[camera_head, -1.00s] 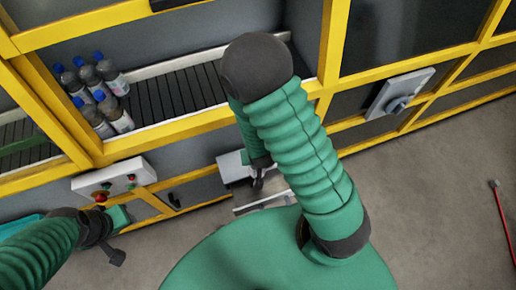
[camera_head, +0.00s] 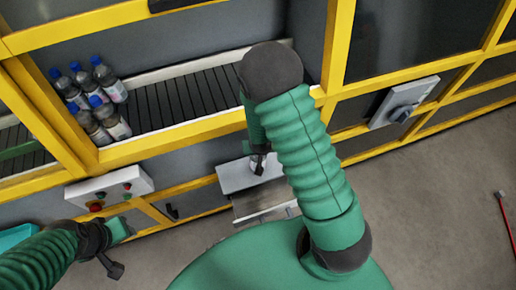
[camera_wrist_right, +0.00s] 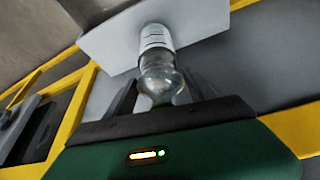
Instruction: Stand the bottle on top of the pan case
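A clear bottle with a pale banded label (camera_wrist_right: 157,62) is between the two dark fingers of my right gripper (camera_wrist_right: 160,92), which lie close against its sides. In the head view the bottle (camera_head: 257,165) is small and partly hidden by my right gripper (camera_head: 258,152). A flat white surface, seemingly the pan case (camera_head: 235,178), lies beneath it; it also shows in the wrist view (camera_wrist_right: 110,42). I cannot tell whether the bottle's base touches it. My left gripper (camera_head: 118,248) hangs at the lower left, away from both; its finger gap is unclear.
Several blue-capped bottles (camera_head: 90,95) stand on a roller conveyor (camera_head: 175,102) behind the yellow frame (camera_head: 165,145). A control box with buttons (camera_head: 110,187) is at the left and a grey switch box (camera_head: 405,102) at the right. A grey tray (camera_head: 262,203) projects below the white surface.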

